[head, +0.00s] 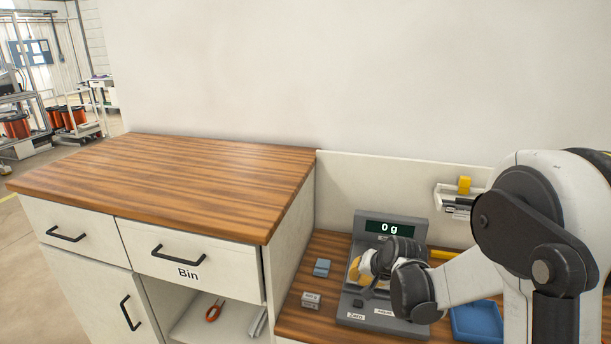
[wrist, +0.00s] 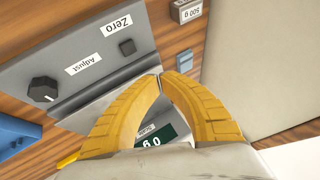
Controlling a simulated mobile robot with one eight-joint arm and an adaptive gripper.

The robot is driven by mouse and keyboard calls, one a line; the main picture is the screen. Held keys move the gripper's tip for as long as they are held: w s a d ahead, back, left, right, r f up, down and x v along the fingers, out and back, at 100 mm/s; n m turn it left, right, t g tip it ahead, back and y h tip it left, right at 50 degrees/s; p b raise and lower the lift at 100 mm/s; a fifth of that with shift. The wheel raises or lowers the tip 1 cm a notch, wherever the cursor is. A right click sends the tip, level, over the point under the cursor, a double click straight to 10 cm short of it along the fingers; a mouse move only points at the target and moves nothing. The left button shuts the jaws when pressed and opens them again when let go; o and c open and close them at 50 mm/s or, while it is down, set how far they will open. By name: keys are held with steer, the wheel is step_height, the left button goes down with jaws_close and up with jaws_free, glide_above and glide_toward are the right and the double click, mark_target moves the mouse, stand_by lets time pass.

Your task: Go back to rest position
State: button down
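My gripper (head: 357,272) is over the grey scale (head: 362,222), in front of its display, which reads 0 g. In the wrist view the yellow fingers of my gripper (wrist: 160,74) curve together and their tips meet, with nothing seen between them. The scale (wrist: 85,45) is below them there, with its Zero button, Adjust knob and part of the 0 g display in view. My arm comes in from the right and hides part of the scale. Whether the fingers touch the scale cannot be told.
Two small weights (head: 322,267) (head: 310,300) stand left of the scale. A blue tray (head: 478,322) lies to its right, partly behind my arm. A wall holder (head: 452,202) carries a yellow block (head: 464,185). The higher wooden counter (head: 170,175) at left is bare.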

steer(key=s+r+n, duration=0.1)
steer(key=s+r, duration=0.7)
steer(key=r, duration=0.1)
steer(key=s+r+n+h, duration=0.1)
steer(key=s+r+n, duration=0.1)
steer(key=s, duration=0.9)
steer(key=s+r+n+h, duration=0.1)
steer(key=s+r+n, duration=0.1)
steer(key=s, duration=0.9)
steer(key=shift+d+r, duration=0.35)
steer(key=shift+r, duration=0.5)
steer(key=shift+w+d, duration=0.1)
